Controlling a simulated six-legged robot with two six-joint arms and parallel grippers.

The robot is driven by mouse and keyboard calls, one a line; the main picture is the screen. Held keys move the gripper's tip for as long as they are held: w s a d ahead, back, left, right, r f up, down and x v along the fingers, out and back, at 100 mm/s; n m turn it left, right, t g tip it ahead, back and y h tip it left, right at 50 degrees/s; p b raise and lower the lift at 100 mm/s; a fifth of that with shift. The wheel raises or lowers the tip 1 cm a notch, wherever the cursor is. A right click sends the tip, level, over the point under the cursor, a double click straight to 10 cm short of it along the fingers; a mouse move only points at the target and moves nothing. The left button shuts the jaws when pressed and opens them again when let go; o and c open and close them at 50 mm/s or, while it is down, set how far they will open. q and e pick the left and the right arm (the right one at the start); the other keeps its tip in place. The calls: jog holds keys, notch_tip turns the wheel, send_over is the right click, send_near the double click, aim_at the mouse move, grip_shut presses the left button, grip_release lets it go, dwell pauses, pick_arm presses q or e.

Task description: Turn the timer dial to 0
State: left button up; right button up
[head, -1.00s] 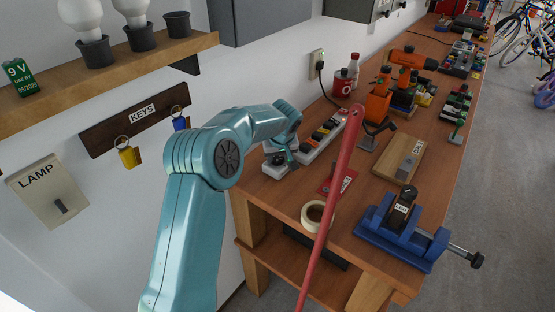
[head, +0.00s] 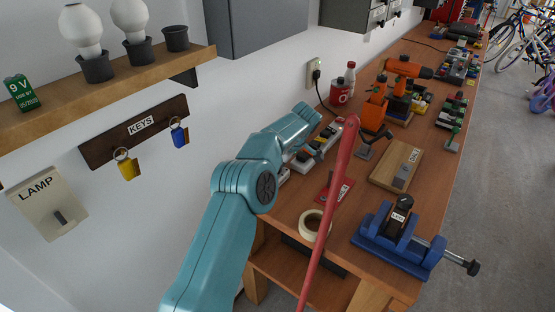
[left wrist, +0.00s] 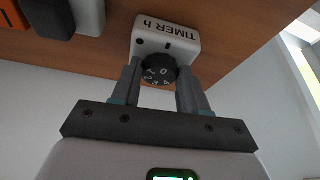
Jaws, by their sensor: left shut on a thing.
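The white timer (left wrist: 178,38), labelled "TIMER h", is at the top middle of the left wrist view. Its round black dial (left wrist: 160,74) has white numbers on its rim. The 0 is near the dark mark on the timer's face; I cannot tell if they line up exactly. My left gripper (left wrist: 160,68) has a finger on each side of the dial and is shut on it. In the head view my teal left arm reaches to the back of the bench and hides the dial and the fingers. My right gripper is not in view.
A power strip (head: 320,143) lies along the back of the wooden bench (head: 345,215). A red pole (head: 333,195) slants across the view in front. A tape roll (head: 311,224), blue vise (head: 392,245) and orange drill (head: 407,67) are to the right.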

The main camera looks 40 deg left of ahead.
pick_arm(q)
jog(key=shift+w+r+n+p, duration=0.1)
jog(key=shift+n+p, duration=0.5)
jog(key=shift+p, duration=0.1)
jog(key=o, duration=1.1)
jog(key=shift+c, duration=0.2)
jog(key=v, duration=0.5)
jog(key=shift+w, duration=0.1)
jog(key=p+v, duration=0.5)
jog(key=v, duration=0.2)
